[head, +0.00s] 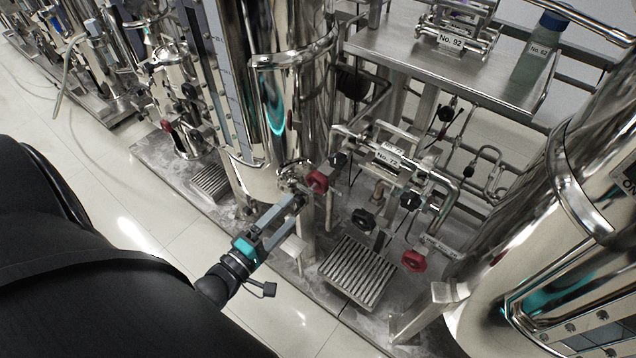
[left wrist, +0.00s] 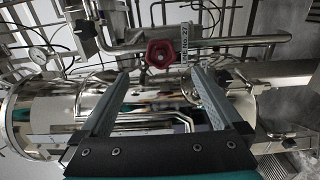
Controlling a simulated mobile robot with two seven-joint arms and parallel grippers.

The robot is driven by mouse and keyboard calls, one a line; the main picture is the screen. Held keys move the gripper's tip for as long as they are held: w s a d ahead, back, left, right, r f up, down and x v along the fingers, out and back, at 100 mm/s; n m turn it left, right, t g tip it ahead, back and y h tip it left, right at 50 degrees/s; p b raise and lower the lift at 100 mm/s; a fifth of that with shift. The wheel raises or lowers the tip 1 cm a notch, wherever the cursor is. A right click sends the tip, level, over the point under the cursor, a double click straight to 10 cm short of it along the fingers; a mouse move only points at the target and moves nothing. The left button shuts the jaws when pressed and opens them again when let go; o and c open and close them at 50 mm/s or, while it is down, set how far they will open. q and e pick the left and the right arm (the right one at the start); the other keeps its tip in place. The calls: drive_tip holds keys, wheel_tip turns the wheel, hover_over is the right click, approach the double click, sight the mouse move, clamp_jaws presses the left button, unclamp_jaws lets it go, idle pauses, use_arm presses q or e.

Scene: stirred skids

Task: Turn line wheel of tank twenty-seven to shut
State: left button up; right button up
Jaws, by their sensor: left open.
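The red line wheel (left wrist: 160,52) shows in the left wrist view at upper middle, on a metal pipe, beside a white tag (left wrist: 185,42) that reads as line No. 27. In the head view a red wheel (head: 317,181) sits low on the front of the tall steel tank (head: 265,130), close to my left fingertips. My left gripper (head: 296,198) is open and empty, its two fingers apart. In the left wrist view the wheel lies just beyond and between the fingertips (left wrist: 160,76), with no contact that I can make out. My right gripper is not in view.
A drain grate (head: 350,272) lies on the skid below. A large steel vessel (head: 535,230) fills the right. Pale floor (head: 135,225) is clear at left.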

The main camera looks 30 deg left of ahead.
sight(315, 185)
use_arm(q)
drive_tip(key=w, duration=0.3)
drive_tip(key=w+b, duration=0.1)
drive_tip(key=w, duration=0.2)
drive_tip(key=w+b, duration=0.1)
drive_tip(key=w, duration=0.2)
drive_tip(key=shift+w+d+f, duration=0.1)
drive_tip(key=shift+w+d, duration=0.25)
drive_tip(key=shift+w, duration=0.05)
drive_tip(key=shift+w+d+b, duration=0.1)
drive_tip(key=shift+w+b, duration=0.35)
drive_tip(key=shift+w, duration=0.55)
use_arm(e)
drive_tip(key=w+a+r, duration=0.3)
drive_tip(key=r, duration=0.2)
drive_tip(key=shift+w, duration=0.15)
use_arm(q)
drive_tip(key=shift+c, duration=0.4)
drive_tip(key=c, duration=1.2)
drive_tip(key=shift+c, duration=0.2)
